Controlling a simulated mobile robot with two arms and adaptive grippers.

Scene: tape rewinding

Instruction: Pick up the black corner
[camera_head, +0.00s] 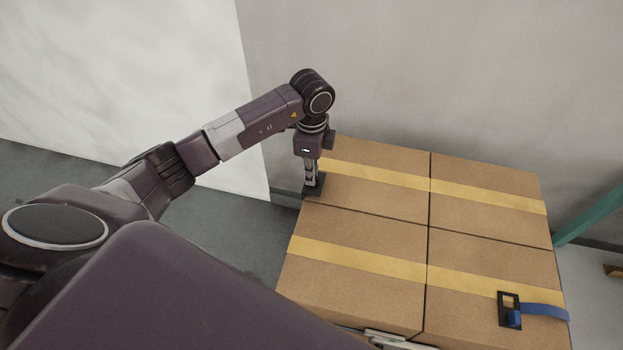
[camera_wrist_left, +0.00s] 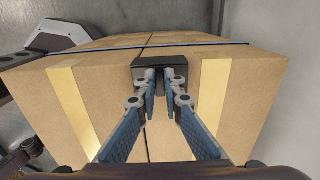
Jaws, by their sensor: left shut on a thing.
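The black corner (camera_head: 316,189) sits at the left edge of the stacked cardboard boxes in the head view, below my left gripper (camera_head: 312,180). In the left wrist view the black corner (camera_wrist_left: 174,61) is a dark block at the boxes' edge, straight ahead between the fingertips. My left gripper (camera_wrist_left: 166,80) has its two blue-padded fingers closed together at the tips, shut on the corner. The fingers hide part of the corner. The corner still appears to be against the box edge. My right gripper is not in view.
Cardboard boxes (camera_head: 370,222) stand in a block with yellow tape bands (camera_head: 365,258). A black buckle (camera_head: 504,298) with a blue strap (camera_head: 545,312) lies at the front right. A blue strap (camera_wrist_left: 110,49) crosses the boxes in the wrist view. A teal beam (camera_head: 590,217) is at the right.

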